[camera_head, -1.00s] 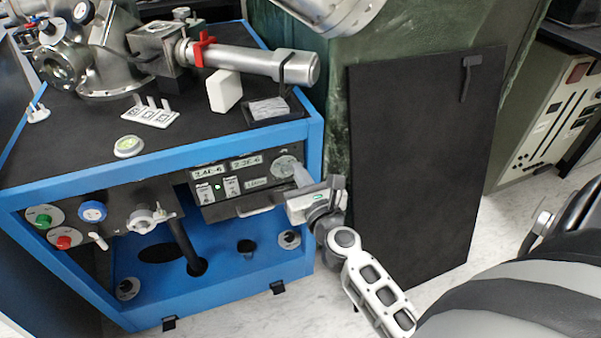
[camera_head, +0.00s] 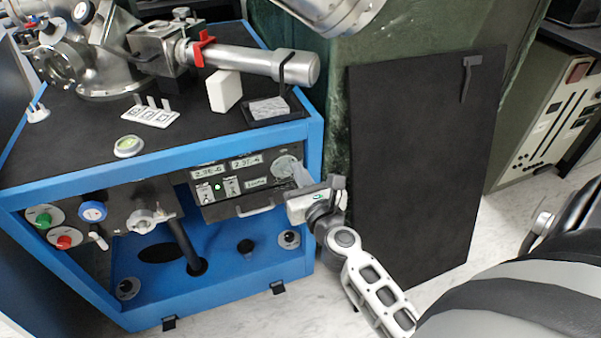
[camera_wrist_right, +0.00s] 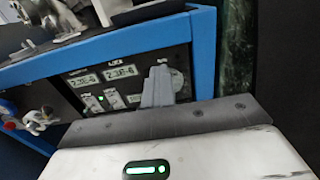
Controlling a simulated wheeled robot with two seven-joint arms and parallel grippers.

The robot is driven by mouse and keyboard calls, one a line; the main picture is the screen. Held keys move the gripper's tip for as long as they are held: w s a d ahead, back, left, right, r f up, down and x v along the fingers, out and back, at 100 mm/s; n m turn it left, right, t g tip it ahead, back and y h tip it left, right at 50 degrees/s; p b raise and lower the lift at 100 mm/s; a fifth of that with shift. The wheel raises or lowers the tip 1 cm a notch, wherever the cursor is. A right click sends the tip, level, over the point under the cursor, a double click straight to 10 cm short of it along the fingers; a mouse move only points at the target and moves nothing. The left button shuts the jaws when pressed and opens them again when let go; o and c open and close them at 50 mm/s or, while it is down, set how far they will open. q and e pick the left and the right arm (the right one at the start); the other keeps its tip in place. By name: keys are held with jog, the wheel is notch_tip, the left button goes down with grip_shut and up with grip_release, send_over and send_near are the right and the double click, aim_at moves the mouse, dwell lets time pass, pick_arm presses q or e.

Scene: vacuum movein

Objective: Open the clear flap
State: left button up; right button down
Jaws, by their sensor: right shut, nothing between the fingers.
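The black front panel (camera_head: 222,208) of the blue-framed machine carries two number displays, small switches and a round light-grey fitting (camera_head: 285,163) at its right end. I cannot clearly pick out a clear flap on it. My right gripper (camera_head: 299,174) is shut and empty, its fingertips in front of the round fitting. In the right wrist view, the shut grey fingers (camera_wrist_right: 158,86) overlap the panel's right end and partly hide the fitting. I cannot tell whether they touch it. My left gripper is not in view.
The blue frame (camera_head: 314,150) stands just right of the panel. A silver handle (camera_head: 255,209) juts out below the displays. Valves and coloured knobs (camera_head: 92,211) sit at the left. A dark upright board (camera_head: 420,170) leans at the right, with pale floor before it.

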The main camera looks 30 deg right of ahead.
dwell(0.3)
jog(key=c, duration=1.4)
grip_release()
jog(key=shift+c, duration=0.2)
